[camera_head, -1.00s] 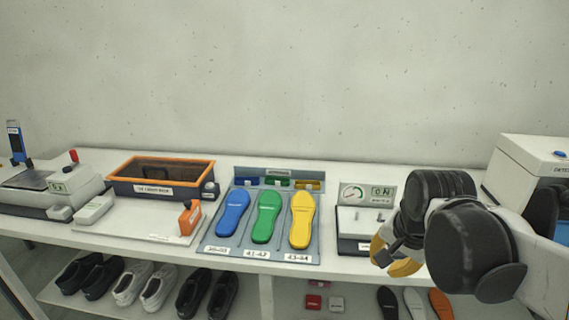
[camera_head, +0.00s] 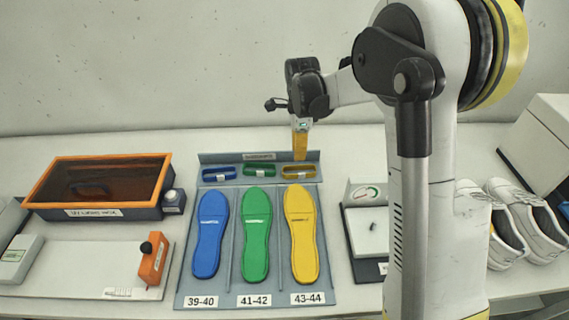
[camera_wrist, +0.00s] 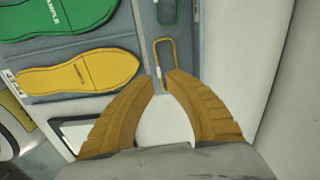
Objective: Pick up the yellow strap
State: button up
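The yellow strap (camera_head: 297,171) is a flat loop lying at the back of the tray, behind the yellow insole (camera_head: 302,232). In the wrist view the strap (camera_wrist: 165,54) lies just beyond my fingertips, with its near end between or close to them. My gripper (camera_head: 300,152) is above the strap, its yellow fingers pointing down. In the wrist view my gripper (camera_wrist: 163,84) is open, with a small gap between the tips. I cannot tell the exact height of the tips over the strap.
A green strap (camera_head: 259,170) and a blue strap (camera_head: 219,174) lie to the left in the same row. The tray's raised back edge (camera_head: 230,157) stands close to my fingers. An orange-rimmed box (camera_head: 60,160) is at the left, white shoes (camera_head: 540,225) at the right.

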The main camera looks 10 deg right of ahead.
jog(key=b, duration=0.1)
send_over(296, 175)
jog(key=f, duration=0.4)
jog(key=shift+w+d+f, duration=0.15)
jog(key=shift+d+f, duration=0.05)
jog(key=shift+d, duration=0.1)
jog(key=f+b, duration=0.2)
jog(key=f, duration=0.1)
jog(key=f+b, duration=0.1)
jog(key=f, duration=0.1)
jog(key=shift+a+f, duration=0.2)
jog(key=shift+a, duration=0.15)
jog(key=shift+r, duration=0.1)
grip_shut()
